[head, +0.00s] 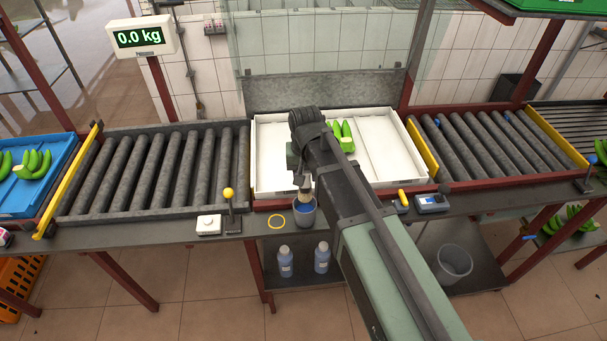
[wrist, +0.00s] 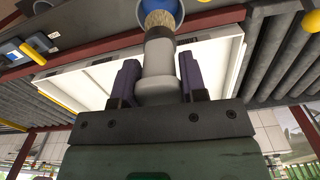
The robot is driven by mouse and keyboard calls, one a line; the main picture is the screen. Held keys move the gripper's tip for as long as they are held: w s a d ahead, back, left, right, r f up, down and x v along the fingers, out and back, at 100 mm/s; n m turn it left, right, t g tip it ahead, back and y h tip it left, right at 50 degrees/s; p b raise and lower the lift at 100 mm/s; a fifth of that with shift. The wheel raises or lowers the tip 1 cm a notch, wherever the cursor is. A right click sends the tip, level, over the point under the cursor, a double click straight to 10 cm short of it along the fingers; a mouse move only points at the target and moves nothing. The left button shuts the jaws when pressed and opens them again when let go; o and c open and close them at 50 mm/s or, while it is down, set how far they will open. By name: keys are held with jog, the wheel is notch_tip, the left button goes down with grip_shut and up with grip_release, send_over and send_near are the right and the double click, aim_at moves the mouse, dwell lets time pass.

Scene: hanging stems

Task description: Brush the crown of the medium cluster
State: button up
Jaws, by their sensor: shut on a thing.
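My gripper (wrist: 158,78) is shut on a brush (wrist: 160,55) with a pale grey handle, bristles away from the jaws. In the head view, the brush (head: 305,188) points down over a small cup (head: 304,212) with blue inside, at the bench's front edge. The bristle tip overlaps the cup's opening in the wrist view (wrist: 178,8); whether it touches the contents I cannot tell. A green banana cluster (head: 345,136) lies in the white tray (head: 385,178), partly hidden by my arm. Its crown is not clearly visible.
More green clusters lie in a blue tray (head: 60,156) at the left and at the far right. Roller conveyors (head: 160,170) flank the white tray. A scale display (head: 140,38) reads 0.0 kg.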

aim_at(305, 195)
jog(key=shift+f+b, duration=4.25)
jog(key=shift+f, duration=0.3)
notch_tip(305, 195, up, 11)
jog(key=p, duration=1.1)
jog(key=shift+r, duration=0.2)
jog(key=shift+f, duration=0.1)
